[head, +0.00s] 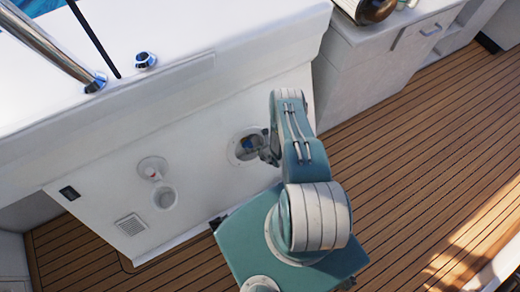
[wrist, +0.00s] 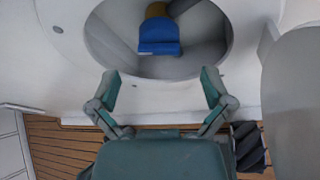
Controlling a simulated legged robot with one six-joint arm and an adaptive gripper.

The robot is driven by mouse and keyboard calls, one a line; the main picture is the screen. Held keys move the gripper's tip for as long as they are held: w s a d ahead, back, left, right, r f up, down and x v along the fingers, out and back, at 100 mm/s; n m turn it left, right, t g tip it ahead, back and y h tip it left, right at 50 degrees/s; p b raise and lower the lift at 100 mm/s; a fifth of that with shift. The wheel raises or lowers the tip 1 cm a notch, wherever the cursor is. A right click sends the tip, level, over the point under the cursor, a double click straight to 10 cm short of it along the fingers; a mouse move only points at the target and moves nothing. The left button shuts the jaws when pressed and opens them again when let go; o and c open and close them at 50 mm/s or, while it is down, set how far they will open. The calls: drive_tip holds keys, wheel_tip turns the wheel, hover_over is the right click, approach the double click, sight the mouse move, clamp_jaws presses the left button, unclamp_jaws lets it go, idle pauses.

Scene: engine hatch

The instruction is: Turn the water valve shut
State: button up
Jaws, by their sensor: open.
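The water valve shows in the wrist view as a blue handle (wrist: 159,47) on a brass-coloured stem (wrist: 157,11), inside a round recess (wrist: 105,42) in the white panel. In the head view the blue handle (head: 247,143) is small and partly covered by my gripper (head: 262,150), which is at the right side of the recess opening. In the wrist view my gripper (wrist: 161,84) is open, its two fingers spread wide with nothing between them. The blue handle is beyond the fingertips and apart from them, roughly centred between them.
The white panel (head: 205,180) also has two small round fittings (head: 158,182) and a square vent (head: 130,224) to the left. A white cabinet (head: 365,75) stands at the right. The wooden deck (head: 430,150) is clear to the right.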

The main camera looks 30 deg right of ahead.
drive_tip(key=v, duration=0.4)
drive_tip(key=shift+s+r, duration=0.15)
drive_tip(key=shift+s, duration=0.05)
